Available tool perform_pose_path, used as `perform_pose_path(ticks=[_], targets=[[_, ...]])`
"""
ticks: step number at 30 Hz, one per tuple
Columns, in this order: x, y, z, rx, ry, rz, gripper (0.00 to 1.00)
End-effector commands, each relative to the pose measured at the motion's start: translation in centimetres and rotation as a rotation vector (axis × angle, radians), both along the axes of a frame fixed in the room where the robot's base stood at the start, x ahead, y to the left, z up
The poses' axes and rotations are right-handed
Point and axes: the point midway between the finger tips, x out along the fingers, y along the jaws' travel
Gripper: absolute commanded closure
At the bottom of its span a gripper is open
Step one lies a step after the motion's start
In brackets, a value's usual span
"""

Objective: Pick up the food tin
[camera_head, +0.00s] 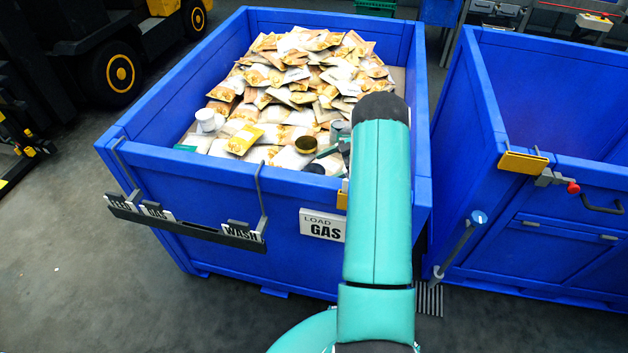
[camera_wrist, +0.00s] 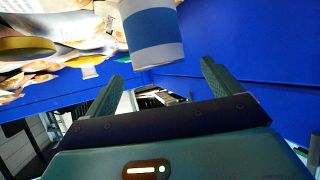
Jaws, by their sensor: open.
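A tin with a white body and a broad blue band (camera_wrist: 153,38) fills the top middle of the wrist view, cut off by the edge. My gripper (camera_wrist: 163,82) is open. Its two teal ridged fingers stand apart, with the tin between their lines and just past their tips; whether they touch it I cannot tell. In the head view a grey-white tin (camera_head: 336,130) shows beside my arm, partly hidden. A tin with a gold lid (camera_head: 306,145) lies to its left and also shows in the wrist view (camera_wrist: 27,47). My arm mostly hides the gripper in the head view.
A blue bin (camera_head: 200,165) holds many food pouches (camera_head: 300,75) and a white tub (camera_head: 205,119). Its walls stand close around my arm. A rack with signs (camera_head: 185,220) hangs on its front. A second blue bin (camera_head: 545,90) stands at right, and a forklift (camera_head: 110,60) at upper left.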

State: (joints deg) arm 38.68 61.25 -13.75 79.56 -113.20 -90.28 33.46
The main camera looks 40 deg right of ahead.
Motion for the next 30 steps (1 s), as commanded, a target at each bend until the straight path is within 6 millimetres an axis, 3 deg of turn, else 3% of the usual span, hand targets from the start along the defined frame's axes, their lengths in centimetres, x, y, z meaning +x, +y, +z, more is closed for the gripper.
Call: perform_pose_path(ticks=[9,17,26,30], targets=[[1.8,3.6,-1.8,0.001,-0.001,-0.001,0.1],[2.0,3.9,-2.0,-0.001,-0.001,-0.003,0.1],[2.0,3.9,-2.0,-0.001,-0.002,-0.003,0.67],[2.0,3.9,-2.0,-0.001,-0.004,-0.003,0.68]])
